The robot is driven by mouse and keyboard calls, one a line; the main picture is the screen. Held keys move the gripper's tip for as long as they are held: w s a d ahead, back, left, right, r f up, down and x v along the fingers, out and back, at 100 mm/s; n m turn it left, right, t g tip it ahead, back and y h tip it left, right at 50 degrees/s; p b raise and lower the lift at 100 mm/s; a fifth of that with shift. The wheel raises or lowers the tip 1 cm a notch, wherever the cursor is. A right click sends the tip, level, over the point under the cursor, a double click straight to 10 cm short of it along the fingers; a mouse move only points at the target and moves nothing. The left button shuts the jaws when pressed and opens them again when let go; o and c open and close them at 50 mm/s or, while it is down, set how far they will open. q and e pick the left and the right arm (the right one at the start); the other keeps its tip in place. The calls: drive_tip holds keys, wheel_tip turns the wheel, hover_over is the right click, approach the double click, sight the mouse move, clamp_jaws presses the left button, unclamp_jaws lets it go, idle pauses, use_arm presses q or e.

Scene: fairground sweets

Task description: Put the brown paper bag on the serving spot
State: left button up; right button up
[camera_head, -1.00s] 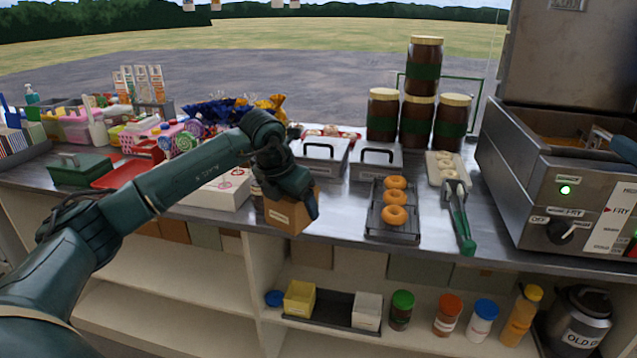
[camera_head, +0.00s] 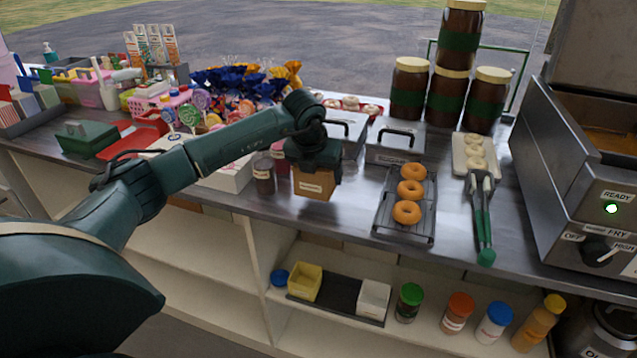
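The brown paper bag (camera_head: 314,184) is under my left gripper (camera_head: 314,166) in the head view, near the counter's front edge, between a small dark jar and the doughnut rack. The gripper comes down over the bag's top and hides it, with the fingers around the upper part. It appears shut on the bag. The bag is upright with a small pale label facing me; I cannot tell whether its base touches the counter. I cannot make out a marked serving spot. My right gripper is not in view.
A wire rack with doughnuts (camera_head: 411,189) stands right of the bag, with green-handled tongs (camera_head: 482,220) beyond it. Lidded metal containers (camera_head: 395,141) stand behind. A dark jar (camera_head: 264,174) and white box (camera_head: 225,175) are left. The fryer (camera_head: 580,170) bounds the right.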

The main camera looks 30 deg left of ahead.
use_arm(q)
drive_tip(key=shift+f, duration=1.65)
drive_tip(key=o, duration=0.8)
drive_tip(key=shift+c, duration=0.2)
drive_tip(key=v, duration=1.2)
